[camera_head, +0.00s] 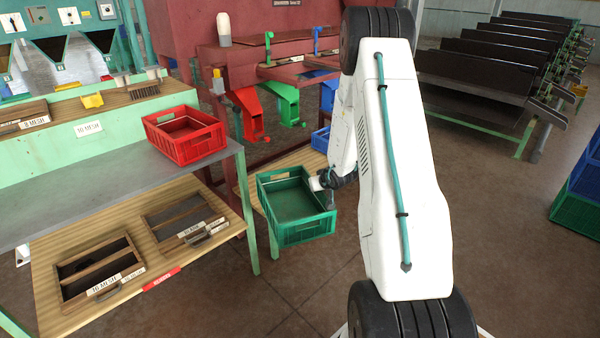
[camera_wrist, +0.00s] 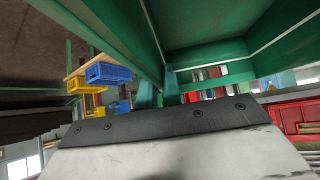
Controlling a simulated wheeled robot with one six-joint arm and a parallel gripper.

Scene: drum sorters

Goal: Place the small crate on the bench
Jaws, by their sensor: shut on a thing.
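A small green crate (camera_head: 305,232) hangs in the air, roughly level and apparently empty, to the right of the bench. My gripper (camera_head: 322,183) is shut on the crate's right side wall. In the wrist view the green crate (camera_wrist: 210,52) fills the top of the picture, with my gripper (camera_wrist: 160,95) against it. The bench (camera_head: 60,190) has a grey top and green legs and stands at the left. There is a gap between the crate and the bench's right edge. The exact grip on the rim is partly hidden by my wrist.
A red crate (camera_head: 190,149) sits near the bench's right back corner. Bare grey top lies in front and left of it. A lower wooden shelf (camera_head: 60,318) holds framed sieves. A wooden surface (camera_head: 262,180) with a blue bin (camera_head: 320,140) is behind the green crate.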

